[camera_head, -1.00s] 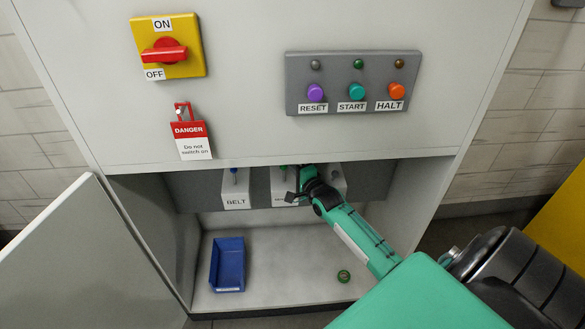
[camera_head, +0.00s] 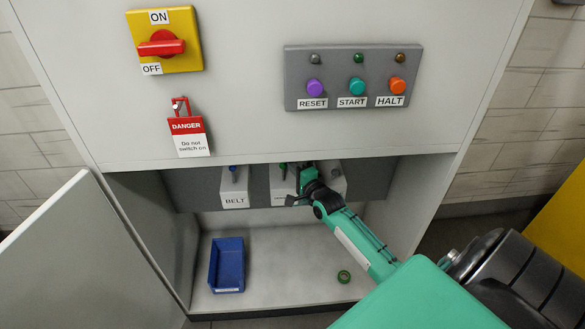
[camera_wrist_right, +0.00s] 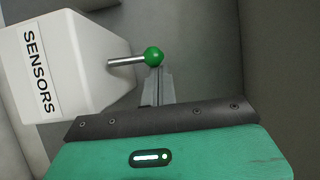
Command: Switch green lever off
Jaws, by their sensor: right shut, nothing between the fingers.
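The green lever (camera_wrist_right: 153,56) is a green ball on a metal rod out of the white box marked SENSORS (camera_wrist_right: 65,65) in the right wrist view. In the head view its green tip (camera_head: 283,167) shows just left of my right gripper (camera_head: 294,200). My right gripper is shut and empty inside the cabinet recess. In the right wrist view its fingertips (camera_wrist_right: 156,72) are right at the ball; I cannot tell whether they touch it. My left gripper is not in view.
The BELT box (camera_head: 235,188) with its blue lever stands left of the SENSORS box. A blue bin (camera_head: 227,266) and a green ring (camera_head: 344,277) lie on the cabinet floor. The open door (camera_head: 85,260) is at left. Buttons (camera_head: 353,78) and the rotary switch (camera_head: 165,40) are above.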

